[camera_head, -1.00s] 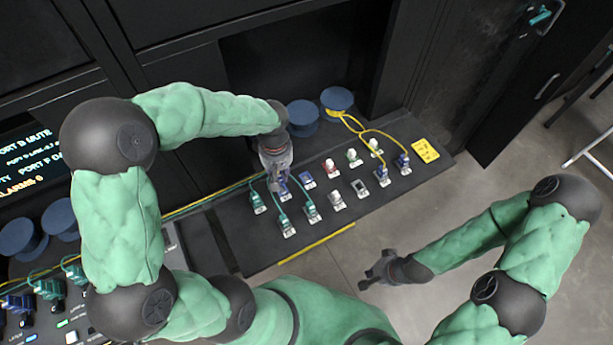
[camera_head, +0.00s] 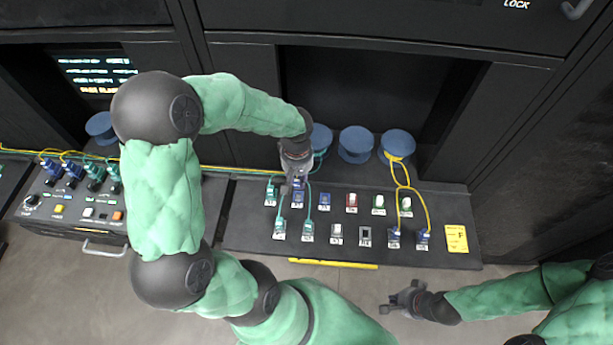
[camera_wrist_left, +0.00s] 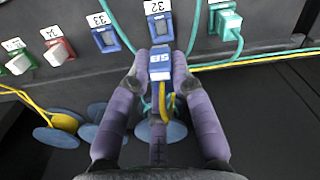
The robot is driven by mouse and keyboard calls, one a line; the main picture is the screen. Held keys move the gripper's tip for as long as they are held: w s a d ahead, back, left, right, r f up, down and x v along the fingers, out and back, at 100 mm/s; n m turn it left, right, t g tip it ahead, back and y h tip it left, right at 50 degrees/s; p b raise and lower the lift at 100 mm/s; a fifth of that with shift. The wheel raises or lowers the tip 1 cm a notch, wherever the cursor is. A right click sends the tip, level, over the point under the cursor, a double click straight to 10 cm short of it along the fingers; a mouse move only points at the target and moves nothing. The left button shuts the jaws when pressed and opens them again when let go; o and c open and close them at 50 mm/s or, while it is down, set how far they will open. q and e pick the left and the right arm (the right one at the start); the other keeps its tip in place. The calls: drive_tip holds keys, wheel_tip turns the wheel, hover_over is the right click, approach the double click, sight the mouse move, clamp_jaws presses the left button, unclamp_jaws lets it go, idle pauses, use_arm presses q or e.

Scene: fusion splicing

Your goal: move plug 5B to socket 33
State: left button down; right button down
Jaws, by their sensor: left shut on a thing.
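Plug 5B (camera_wrist_left: 160,66) is blue with a white label and sits between the fingers of my left gripper (camera_wrist_left: 160,88), which is shut on it. A yellow cable trails from its back. In the left wrist view it is just below blue socket 32 (camera_wrist_left: 160,28); whether its tip is still inside is unclear. Socket 33 (camera_wrist_left: 105,38), blue and empty, is beside it to the left. In the head view my left gripper (camera_head: 294,178) is over the panel's back row, near socket 32 (camera_head: 298,200), with socket 33 (camera_head: 325,201) to its right. My right gripper (camera_head: 398,303) is open and empty, in front of the panel.
Teal-cabled plugs (camera_head: 279,230) stand close by in the front row, and another teal plug (camera_wrist_left: 229,24) is beside socket 32. A red socket (camera_head: 351,202) is right of socket 33. Blue spools (camera_head: 356,143) stand behind the panel. Yellow-cabled plugs (camera_head: 423,238) are at the right.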

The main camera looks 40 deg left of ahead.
use_arm(q)
drive_tip(key=shift+w+d, duration=2.3)
drive_tip(key=shift+d, duration=1.35)
wheel_tip(320, 180, down, 6)
drive_tip(key=b, duration=0.5)
drive_tip(key=shift+f+b, duration=0.15)
drive_tip(key=shift+b, duration=0.2)
drive_tip(key=shift+a+n+b, duration=0.1)
drive_tip(key=shift+n+b, duration=0.4)
drive_tip(key=shift+b, duration=0.15)
drive_tip(key=shift+f+b, duration=0.5)
drive_tip(key=shift+f, duration=0.05)
drive_tip(key=c, duration=1)
unclamp_jaws()
drive_tip(key=shift+c, duration=0.2)
drive_tip(key=shift+r, duration=0.2)
